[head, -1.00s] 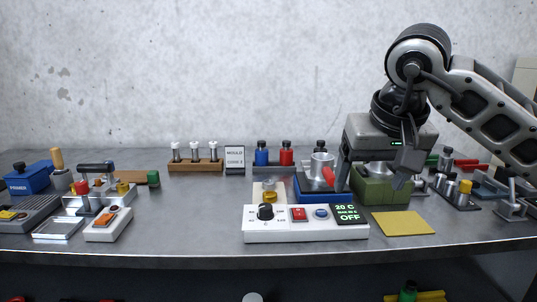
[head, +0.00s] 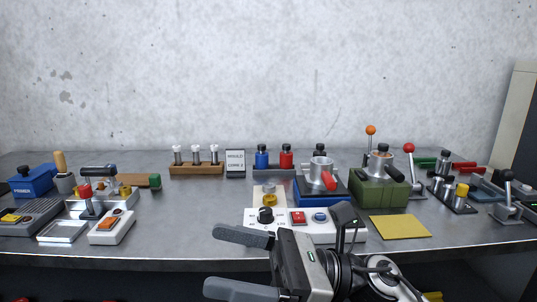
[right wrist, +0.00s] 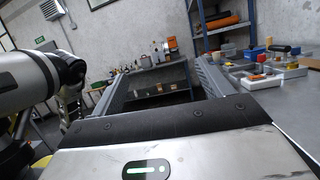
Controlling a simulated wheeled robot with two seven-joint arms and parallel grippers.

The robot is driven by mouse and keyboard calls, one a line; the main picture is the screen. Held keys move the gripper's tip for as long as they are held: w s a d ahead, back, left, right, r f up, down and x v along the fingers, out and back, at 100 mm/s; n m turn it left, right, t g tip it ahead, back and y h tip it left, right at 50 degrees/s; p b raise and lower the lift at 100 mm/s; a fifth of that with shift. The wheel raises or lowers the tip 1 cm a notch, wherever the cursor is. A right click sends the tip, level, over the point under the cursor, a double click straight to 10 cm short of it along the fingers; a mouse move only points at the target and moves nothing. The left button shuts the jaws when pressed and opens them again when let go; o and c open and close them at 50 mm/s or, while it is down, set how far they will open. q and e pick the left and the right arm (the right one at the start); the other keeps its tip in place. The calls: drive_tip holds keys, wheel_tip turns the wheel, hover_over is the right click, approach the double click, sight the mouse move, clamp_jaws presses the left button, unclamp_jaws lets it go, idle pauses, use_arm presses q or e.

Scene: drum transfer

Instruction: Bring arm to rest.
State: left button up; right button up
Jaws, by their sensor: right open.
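My right gripper (head: 242,262) is low in the middle of the head view, in front of the bench's front edge. Its two dark fingers point left, stand well apart and hold nothing. The hand hides part of the white control box (head: 257,224) and its display. In the right wrist view the fingers (right wrist: 157,85) also stand apart with nothing between them, and part of my own arm shows at the left. My left gripper is not in the head view.
The grey bench (head: 200,215) carries a green block device (head: 378,190), a blue-based device with a metal cup (head: 320,172), a yellow mat (head: 400,227), a wooden vial rack (head: 197,169) and a white switch box (head: 111,227). Bare bench lies left of the control box.

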drive_tip(key=w+d+f+n+t+h, duration=0.2)
drive_tip(key=d+f+n+t+h, duration=0.4)
drive_tip(key=n, duration=0.5)
drive_tip(key=w+d+f+n+t+h+p, duration=0.1)
drive_tip(key=w+d+f+n+t+h, duration=0.15)
drive_tip(key=n+t, duration=0.75)
drive_tip(key=w+d+f+n+t+h, duration=0.1)
drive_tip(key=d+f+n+t+h, duration=0.3)
drive_tip(key=n, duration=0.9)
drive_tip(key=s+d+f+m+g+h, duration=0.2)
drive_tip(key=s+f+m, duration=0.4)
drive_tip(key=f, duration=0.4)
drive_tip(key=s+d+f+m+g+h, duration=0.3)
drive_tip(key=s+f+m+g, duration=0.2)
drive_tip(key=f+m, duration=0.3)
wheel_tip(320, 180, down, 2)
drive_tip(key=shift+s+d+g+h+p, duration=0.15)
drive_tip(key=shift+s+g+h+p, duration=0.2)
drive_tip(key=shift+s, duration=0.4)
